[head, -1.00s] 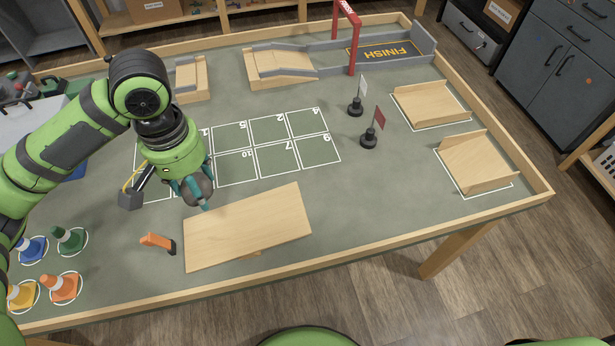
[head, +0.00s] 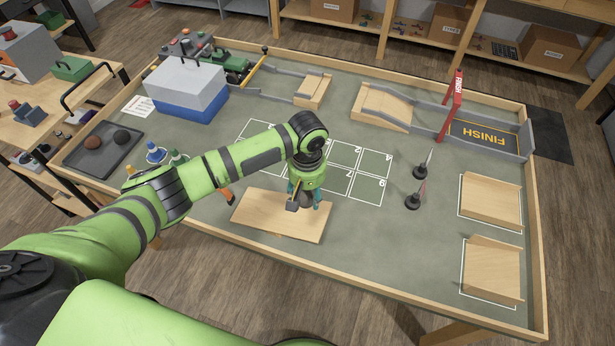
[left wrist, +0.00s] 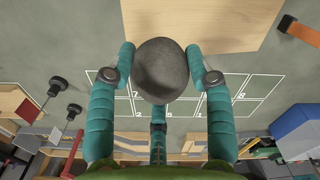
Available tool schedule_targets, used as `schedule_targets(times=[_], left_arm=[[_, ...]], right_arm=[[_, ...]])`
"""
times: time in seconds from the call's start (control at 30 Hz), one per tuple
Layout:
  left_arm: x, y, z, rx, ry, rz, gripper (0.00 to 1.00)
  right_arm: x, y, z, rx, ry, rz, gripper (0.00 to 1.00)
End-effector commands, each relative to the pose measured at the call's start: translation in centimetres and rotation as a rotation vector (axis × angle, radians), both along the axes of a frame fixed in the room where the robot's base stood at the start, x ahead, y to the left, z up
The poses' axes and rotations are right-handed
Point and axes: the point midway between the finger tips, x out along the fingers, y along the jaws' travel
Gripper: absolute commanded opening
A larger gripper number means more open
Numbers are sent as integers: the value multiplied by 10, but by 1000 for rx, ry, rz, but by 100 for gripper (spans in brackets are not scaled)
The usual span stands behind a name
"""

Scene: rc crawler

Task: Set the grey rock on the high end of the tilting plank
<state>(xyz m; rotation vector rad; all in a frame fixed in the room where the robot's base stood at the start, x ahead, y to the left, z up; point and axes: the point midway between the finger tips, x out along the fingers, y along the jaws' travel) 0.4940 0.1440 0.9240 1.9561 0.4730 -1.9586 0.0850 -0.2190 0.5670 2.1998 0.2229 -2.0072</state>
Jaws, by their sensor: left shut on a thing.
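The wooden plank (head: 262,216) lies on the near middle of the green table; which end is higher is hard to tell here. My left gripper (head: 304,197) is over the far edge of the plank, towards its right end. It is shut on the grey rock (left wrist: 163,72), a rounded dark grey stone gripped between the teal fingers in the left wrist view. In the head view the rock is mostly hidden by the gripper. The plank also shows in the left wrist view (left wrist: 190,20), just beyond the rock. My right gripper is not in view.
An orange piece (head: 228,195) stands by the plank's left end. Wooden ramps (head: 490,203) are at the far right. A grey tray (head: 120,165) with two round stones is at the left. Numbered squares (head: 372,188) lie behind.

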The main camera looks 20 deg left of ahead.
Motion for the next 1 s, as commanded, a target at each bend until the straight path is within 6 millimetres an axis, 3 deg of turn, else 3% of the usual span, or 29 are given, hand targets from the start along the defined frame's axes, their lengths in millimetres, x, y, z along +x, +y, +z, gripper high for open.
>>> schedule_targets(times=[0.1, 0.37, 1.0], left_arm=[[0, -1, -2, -2, 0, 15, 11], [1, 0, -15, -2, -2, 17, 11], [0, 0, -66, -1, -2, 17, 11]], right_arm=[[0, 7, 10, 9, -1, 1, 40], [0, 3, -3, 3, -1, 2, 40], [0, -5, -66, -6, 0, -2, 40]])
